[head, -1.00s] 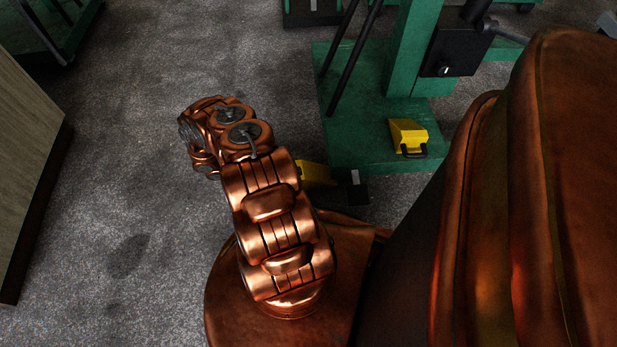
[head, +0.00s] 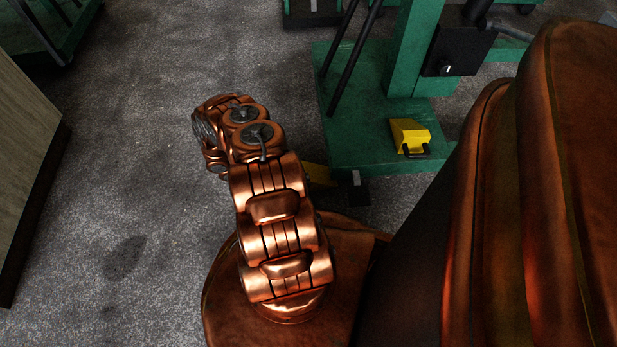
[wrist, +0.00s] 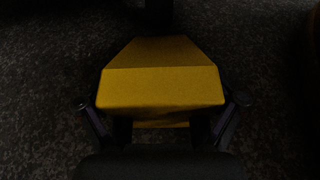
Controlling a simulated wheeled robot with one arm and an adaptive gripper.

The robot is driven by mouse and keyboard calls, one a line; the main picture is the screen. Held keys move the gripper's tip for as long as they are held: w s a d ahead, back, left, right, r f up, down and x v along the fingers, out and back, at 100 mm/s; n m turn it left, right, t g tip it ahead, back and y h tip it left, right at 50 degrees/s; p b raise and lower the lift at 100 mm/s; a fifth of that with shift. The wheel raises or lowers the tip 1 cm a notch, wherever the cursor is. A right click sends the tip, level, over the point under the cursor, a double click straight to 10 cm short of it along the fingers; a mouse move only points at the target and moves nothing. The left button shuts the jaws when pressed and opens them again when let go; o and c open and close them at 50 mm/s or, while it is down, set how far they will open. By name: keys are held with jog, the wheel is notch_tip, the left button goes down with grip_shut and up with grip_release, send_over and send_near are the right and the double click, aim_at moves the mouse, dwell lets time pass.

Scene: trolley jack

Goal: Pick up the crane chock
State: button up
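A yellow wedge-shaped chock (head: 320,176) is mostly hidden behind my copper arm in the head view. Its visible edge is beside a dark piece near the green stand's front corner. In the wrist view a yellow chock (wrist: 160,86), likely the same one, fills the middle with its sloped faces toward the camera. My gripper (wrist: 162,122) is open, with one dark finger on each side of the chock's near end. Contact cannot be made out in the dark picture. The gripper is hidden in the head view. A second yellow chock (head: 410,136) with a dark handle sits on the green base.
The green stand base (head: 350,145), with its post and dark rods, stands to the right of my arm. A wooden cabinet (head: 25,180) is at the left edge. Grey carpet (head: 140,170) between them is clear.

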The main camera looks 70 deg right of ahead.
jog(key=c, duration=0.8)
jog(key=shift+c, duration=0.3)
jog(key=shift+r, duration=0.15)
